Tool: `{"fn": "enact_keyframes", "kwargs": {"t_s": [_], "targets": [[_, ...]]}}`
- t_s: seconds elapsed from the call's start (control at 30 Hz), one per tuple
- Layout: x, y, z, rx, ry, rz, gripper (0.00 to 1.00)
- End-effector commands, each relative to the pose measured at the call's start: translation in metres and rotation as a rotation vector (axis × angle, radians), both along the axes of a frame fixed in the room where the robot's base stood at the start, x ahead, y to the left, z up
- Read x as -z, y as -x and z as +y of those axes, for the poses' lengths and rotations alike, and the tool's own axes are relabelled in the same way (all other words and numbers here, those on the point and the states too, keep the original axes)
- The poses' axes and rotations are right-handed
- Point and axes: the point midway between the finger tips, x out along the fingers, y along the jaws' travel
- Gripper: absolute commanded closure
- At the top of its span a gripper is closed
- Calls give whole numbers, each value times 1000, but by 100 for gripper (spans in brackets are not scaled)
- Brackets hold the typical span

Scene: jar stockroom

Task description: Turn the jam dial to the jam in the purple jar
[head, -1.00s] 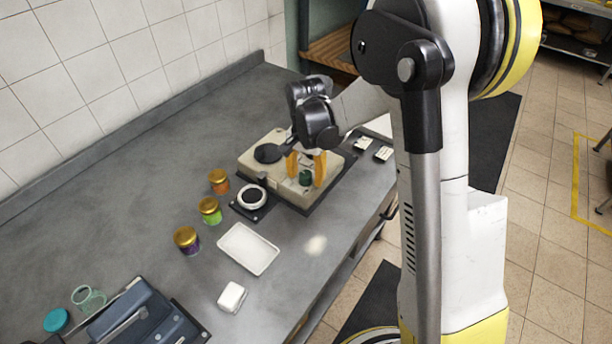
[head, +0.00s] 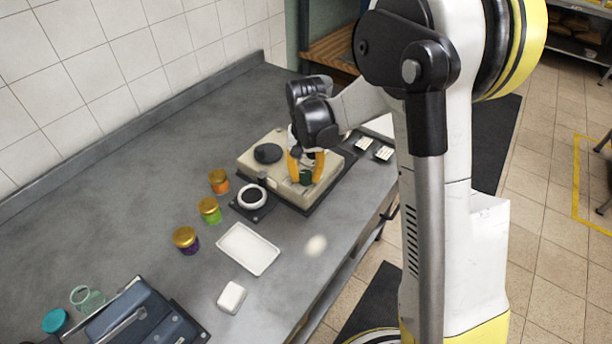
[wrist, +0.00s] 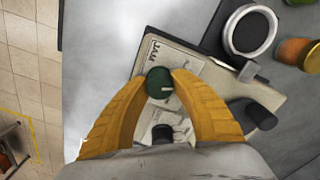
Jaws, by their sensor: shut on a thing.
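The dark green dial (head: 306,177) sits on the beige machine (head: 262,172). My gripper (wrist: 160,82) has its two yellow fingers shut on the dial from both sides. In the wrist view a short pale mark shows on the dial's top, pointing right. A pale panel beside the dial (wrist: 159,87) carries the word JAM; its other markings are partly hidden or too small to read. The purple jar (head: 187,242) has a gold lid and stands on the counter, left of the white tray.
A green jar (head: 209,210) and an orange jar (head: 219,181) stand behind the purple jar. A round scale-like device (head: 252,197), a white tray (head: 248,250), a white block (head: 231,297) and a dark blue appliance (head: 140,315) are on the counter. The counter's back left is clear.

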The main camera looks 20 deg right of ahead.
Motion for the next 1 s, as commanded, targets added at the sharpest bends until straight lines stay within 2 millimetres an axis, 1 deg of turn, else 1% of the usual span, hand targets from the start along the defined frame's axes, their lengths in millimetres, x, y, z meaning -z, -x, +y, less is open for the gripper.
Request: {"fn": "enact_keyframes", "kwargs": {"t_s": [0.2, 0.5, 0.7, 1.0], "targets": [[1, 0, 0, -188, 0, 0, 100], [0, 0, 1, -391, 0, 0, 100], [0, 0, 1, -467, 0, 0, 100], [0, 0, 1, -504, 0, 0, 100]]}}
